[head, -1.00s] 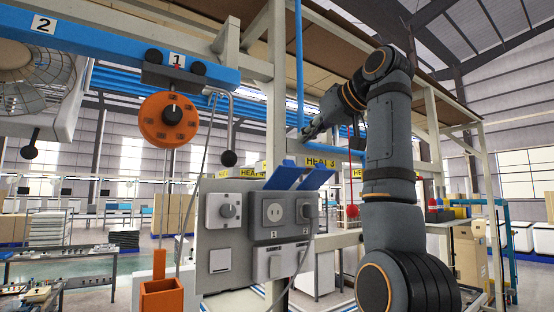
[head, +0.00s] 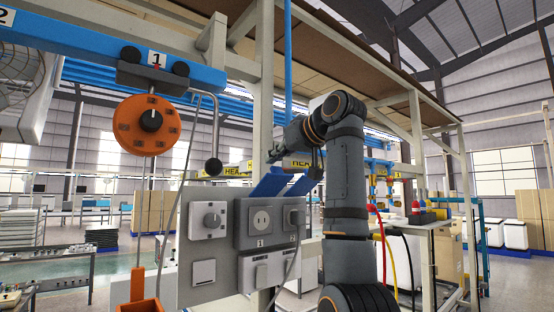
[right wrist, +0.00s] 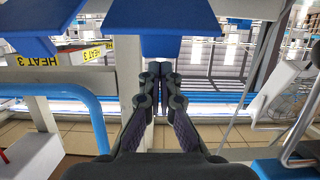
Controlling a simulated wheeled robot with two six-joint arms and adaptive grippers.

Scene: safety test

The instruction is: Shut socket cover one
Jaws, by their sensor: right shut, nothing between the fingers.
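The grey socket panel (head: 226,272) carries two sockets side by side. Socket one (head: 261,218), marked 1, is bare, and its blue cover one (head: 268,186) stands raised and tilted above it. My left gripper is out of view.
A bent rod with a black ball (head: 213,167) hangs near the panel. Yellow HEAT signs stand behind.

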